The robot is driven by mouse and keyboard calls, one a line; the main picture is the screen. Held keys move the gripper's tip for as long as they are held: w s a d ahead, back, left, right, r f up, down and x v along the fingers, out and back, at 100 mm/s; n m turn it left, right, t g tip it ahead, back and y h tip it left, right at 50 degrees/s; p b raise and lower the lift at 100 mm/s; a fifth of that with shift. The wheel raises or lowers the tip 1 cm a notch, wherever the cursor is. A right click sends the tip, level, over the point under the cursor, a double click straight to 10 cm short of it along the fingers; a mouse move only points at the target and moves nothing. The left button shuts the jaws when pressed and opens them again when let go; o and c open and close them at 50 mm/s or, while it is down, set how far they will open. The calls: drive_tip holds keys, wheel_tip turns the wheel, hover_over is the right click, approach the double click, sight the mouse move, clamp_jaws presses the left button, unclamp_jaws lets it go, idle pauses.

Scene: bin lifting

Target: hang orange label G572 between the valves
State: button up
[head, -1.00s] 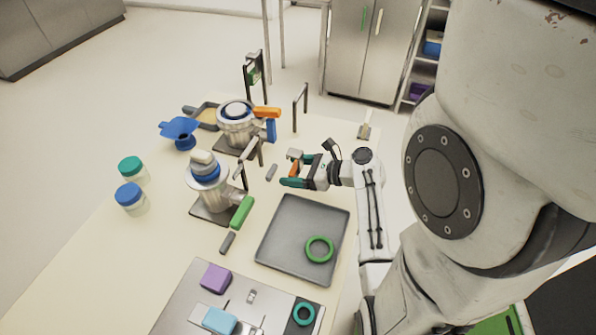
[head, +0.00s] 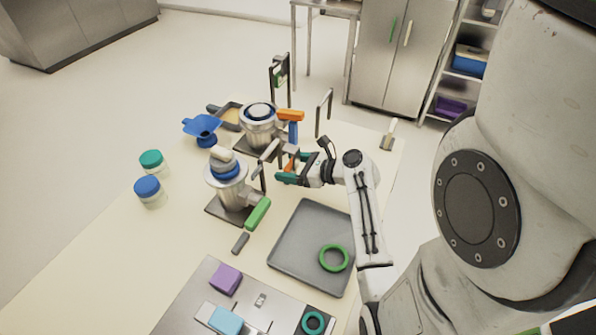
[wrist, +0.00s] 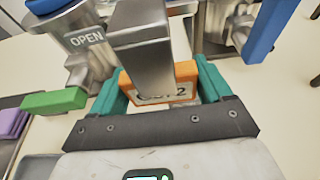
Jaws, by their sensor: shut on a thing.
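My gripper (head: 284,169) has teal fingers and is shut on the orange label (wrist: 187,72), between the fingers in the wrist view. Its dark lettering is partly covered by a grey metal bar (wrist: 143,50) in front. The label shows small in the head view (head: 292,162). The bar belongs to a small stand (head: 268,150) between the two valves; I cannot tell whether the label touches it. The near valve (head: 228,187) has a green handle and reads OPEN in the wrist view (wrist: 82,60). The far valve (head: 257,125) has orange and blue handles.
A grey tray (head: 290,255) holding a green ring lies in front of my arm. Two jars (head: 148,188) and a blue funnel-like piece (head: 203,128) stand at left. A thin upright frame (head: 323,113) stands behind my gripper. A panel with coloured blocks (head: 225,278) is nearest.

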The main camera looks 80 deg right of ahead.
drive_tip(key=shift+w+r+b+x, duration=0.1)
drive_tip(key=shift+r+b+x, duration=0.15)
drive_tip(key=shift+b+x, duration=0.65)
drive_tip(key=shift+w+r+b+x, duration=0.1)
drive_tip(key=shift+r+b+x, duration=0.25)
drive_tip(key=shift+x, duration=1)
drive_tip(key=shift+w+r+b+x, duration=0.1)
drive_tip(key=shift+r+b+x, duration=0.1)
drive_tip(key=shift+b+x, duration=0.75)
drive_tip(key=shift+w+d+f, duration=0.1)
drive_tip(key=shift+d+f, duration=0.05)
drive_tip(key=shift+f, duration=0.5)
drive_tip(key=o, duration=1)
drive_tip(key=shift+o, duration=0.2)
drive_tip(key=v, duration=1.1)
drive_tip(key=shift+w, duration=0.1)
